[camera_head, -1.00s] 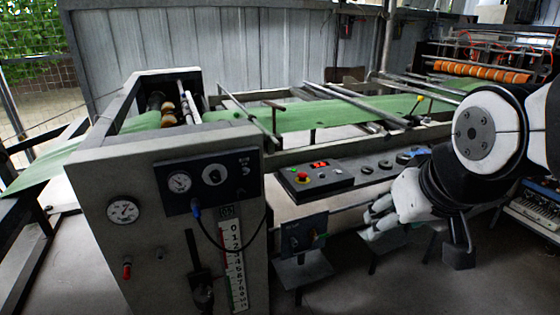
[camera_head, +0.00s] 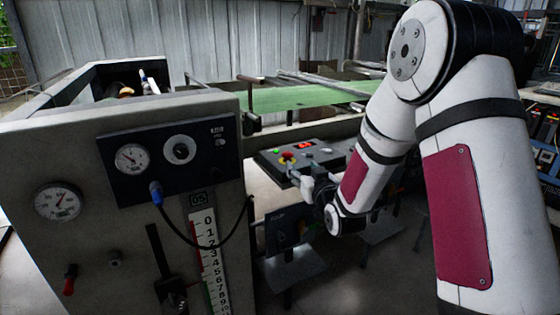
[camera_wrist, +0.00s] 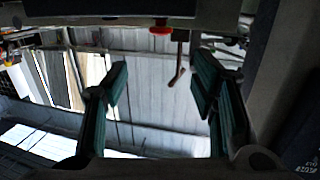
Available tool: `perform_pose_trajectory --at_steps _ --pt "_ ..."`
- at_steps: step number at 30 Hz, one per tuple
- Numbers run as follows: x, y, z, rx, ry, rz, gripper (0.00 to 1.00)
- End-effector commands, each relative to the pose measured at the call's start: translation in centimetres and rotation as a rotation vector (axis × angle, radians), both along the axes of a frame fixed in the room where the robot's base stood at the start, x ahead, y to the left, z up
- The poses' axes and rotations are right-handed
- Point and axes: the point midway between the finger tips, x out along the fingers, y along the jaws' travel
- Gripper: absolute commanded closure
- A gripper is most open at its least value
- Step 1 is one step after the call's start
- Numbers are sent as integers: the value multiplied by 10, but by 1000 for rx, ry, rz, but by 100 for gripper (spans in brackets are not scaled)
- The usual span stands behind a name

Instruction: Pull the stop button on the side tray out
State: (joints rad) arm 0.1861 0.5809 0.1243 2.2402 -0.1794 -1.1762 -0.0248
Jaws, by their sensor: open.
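My gripper (camera_head: 306,174) is just in front and to the right of the button, at about tray height. In the wrist view the button (camera_wrist: 160,30) shows at the top centre, with the picture seeming upside down. There my gripper (camera_wrist: 158,78) has its two green-black fingers spread wide, with nothing between them. The button lies beyond the fingertips; contact is not visible.
A grey machine housing (camera_head: 60,145) with gauges stands at the left, close to my gripper. Green sheet (camera_head: 300,98) and metal bars run behind the tray. A dark switch box (camera_head: 285,230) is below.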

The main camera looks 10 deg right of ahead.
Motion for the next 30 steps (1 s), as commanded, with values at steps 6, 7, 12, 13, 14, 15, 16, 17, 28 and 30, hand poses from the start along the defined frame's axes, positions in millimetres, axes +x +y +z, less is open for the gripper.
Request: perform_pose_trajectory --at_steps 6,7,12,13,14,15,16,17,28,30 --pt "8 -1 -17 21 -61 1 48" --pt "9 -1 -17 21 -63 1 48" --pt "29 1 -17 21 -65 1 48" --pt "35 1 -16 21 -66 1 48" --pt "40 2 -16 21 -66 1 48" --pt "48 3 -16 21 -66 1 48" --pt "54 3 -17 21 -65 1 48" --pt "60 4 -17 21 -65 1 48" --pt "125 10 -17 21 -63 1 48" --pt "132 10 -17 21 -63 1 48"
